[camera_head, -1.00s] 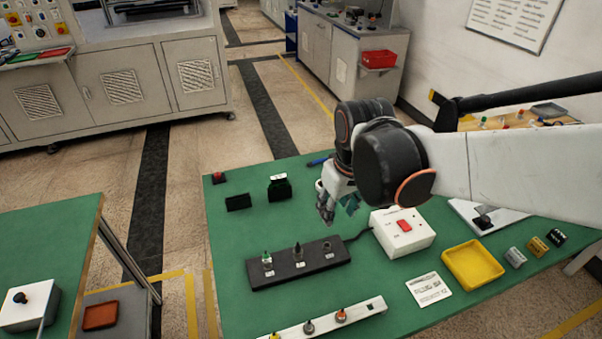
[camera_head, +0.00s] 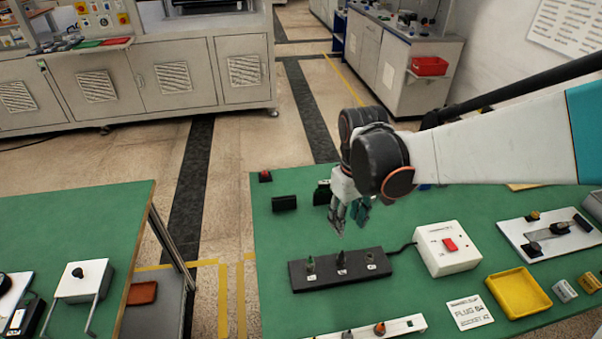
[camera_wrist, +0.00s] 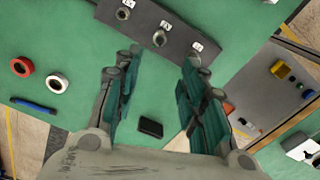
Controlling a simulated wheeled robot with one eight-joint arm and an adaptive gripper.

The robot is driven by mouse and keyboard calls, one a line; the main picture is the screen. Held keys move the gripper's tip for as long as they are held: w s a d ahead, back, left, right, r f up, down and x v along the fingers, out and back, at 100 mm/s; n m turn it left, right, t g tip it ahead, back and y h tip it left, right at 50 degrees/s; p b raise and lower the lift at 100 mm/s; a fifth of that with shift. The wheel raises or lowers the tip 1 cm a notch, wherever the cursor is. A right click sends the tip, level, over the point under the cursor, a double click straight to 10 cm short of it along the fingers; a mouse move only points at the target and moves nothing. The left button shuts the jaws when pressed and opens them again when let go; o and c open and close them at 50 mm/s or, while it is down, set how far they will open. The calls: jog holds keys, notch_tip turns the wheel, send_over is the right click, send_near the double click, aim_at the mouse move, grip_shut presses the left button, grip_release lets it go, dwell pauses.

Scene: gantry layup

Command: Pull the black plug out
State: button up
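The black plug (camera_head: 342,261) stands upright in the middle position of a black socket strip (camera_head: 325,281) on the green table. A green-topped plug (camera_head: 310,264) stands to its left, and a grey socket (camera_head: 371,266) is to its right. My gripper (camera_head: 340,232) hangs just above and behind the strip, fingers pointing down. In the wrist view my gripper (camera_wrist: 165,54) is open and empty. The black plug (camera_wrist: 160,38) shows between its fingertips, seemingly not touched. The right finger hides part of the strip's right end (camera_wrist: 213,52).
A white box with a red switch (camera_head: 447,248) joins the strip by a cable at right. A yellow tray (camera_head: 520,293), a label card (camera_head: 469,312) and a white rail (camera_head: 400,326) lie nearer. Black blocks (camera_head: 284,203) stand behind. Bare green table lies left of the strip.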

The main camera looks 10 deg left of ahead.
aim_at(341, 257)
notch_tip(341, 257, down, 14)
jog(key=b, duration=0.5)
jog(key=shift+r, duration=0.2)
grip_shut()
